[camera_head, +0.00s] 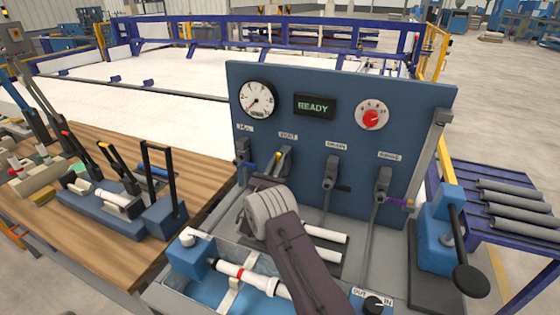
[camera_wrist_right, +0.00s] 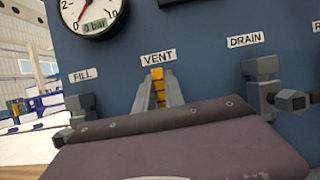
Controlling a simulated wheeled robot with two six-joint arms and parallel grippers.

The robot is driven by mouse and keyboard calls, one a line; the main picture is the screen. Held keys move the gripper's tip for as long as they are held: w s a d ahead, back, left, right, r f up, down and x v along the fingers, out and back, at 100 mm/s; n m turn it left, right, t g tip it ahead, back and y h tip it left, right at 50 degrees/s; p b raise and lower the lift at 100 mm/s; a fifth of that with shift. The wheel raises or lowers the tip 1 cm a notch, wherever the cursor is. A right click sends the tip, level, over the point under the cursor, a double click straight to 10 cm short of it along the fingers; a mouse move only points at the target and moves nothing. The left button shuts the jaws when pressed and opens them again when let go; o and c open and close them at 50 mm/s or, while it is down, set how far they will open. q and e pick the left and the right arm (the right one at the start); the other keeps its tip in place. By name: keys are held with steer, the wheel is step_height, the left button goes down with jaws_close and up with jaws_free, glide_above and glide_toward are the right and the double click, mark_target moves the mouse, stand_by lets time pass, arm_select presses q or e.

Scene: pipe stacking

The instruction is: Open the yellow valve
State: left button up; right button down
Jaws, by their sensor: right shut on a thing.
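The yellow valve is the one under the VENT label on the blue panel (camera_head: 310,175). A small part of its yellow handle (camera_head: 278,156) shows in the head view. In the right wrist view the yellow handle (camera_wrist_right: 157,82) stands between the two grey fingers. My right gripper (camera_head: 283,161) is shut on this handle, in front of the panel. It also shows in the wrist view (camera_wrist_right: 158,97), where my own wrist hides the lower part of the valve. My left gripper is not in view.
The drain valve (camera_head: 331,172) is close on the right, with another valve (camera_head: 383,182) farther right. The fill valve (camera_head: 242,152) is close on the left. A gauge (camera_head: 257,98), a READY display (camera_head: 314,106) and a red knob (camera_head: 371,117) are above. A pipe (camera_head: 246,276) lies below.

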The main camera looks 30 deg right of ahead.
steer(key=shift+f, duration=0.15)
steer(key=c, duration=1.4)
jaws_free()
steer(key=shift+c, duration=0.2)
steer(key=b+v, duration=0.1)
steer(key=v, duration=0.8)
steer(key=shift+a, duration=0.1)
